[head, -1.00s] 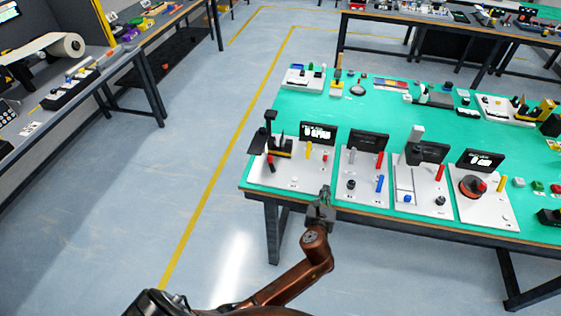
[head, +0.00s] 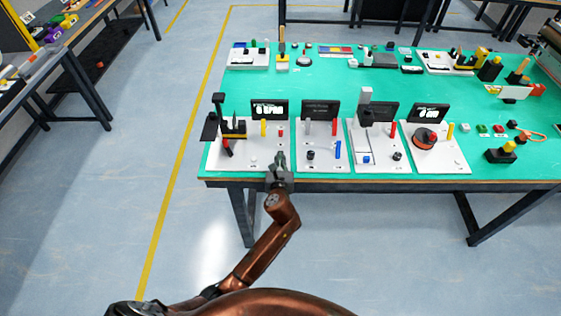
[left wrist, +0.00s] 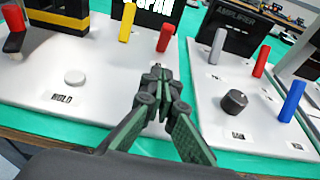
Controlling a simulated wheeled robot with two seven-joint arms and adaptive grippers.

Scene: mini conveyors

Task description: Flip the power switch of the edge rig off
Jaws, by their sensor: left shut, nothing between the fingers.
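Several white rigs stand in a row along the front of the green table. The leftmost rig (head: 245,155) has a black and yellow device, red and yellow levers and a lit screen. The second rig (head: 325,160) has grey, red and blue levers, a black knob and a dark screen. I cannot read which one is the edge rig. My left gripper (head: 280,158) is shut and empty over the leftmost rig's front right part. In the left wrist view its fingertips (left wrist: 157,72) point toward a red lever (left wrist: 166,38), apart from it. My right gripper is out of view.
Two more rigs, one with a slider track (head: 372,148) and one with a red-black disc (head: 424,139), stand to the right. Trays and small tools fill the table's back. The green tabletop (head: 330,85) between is mostly clear. Floor lies open to the left.

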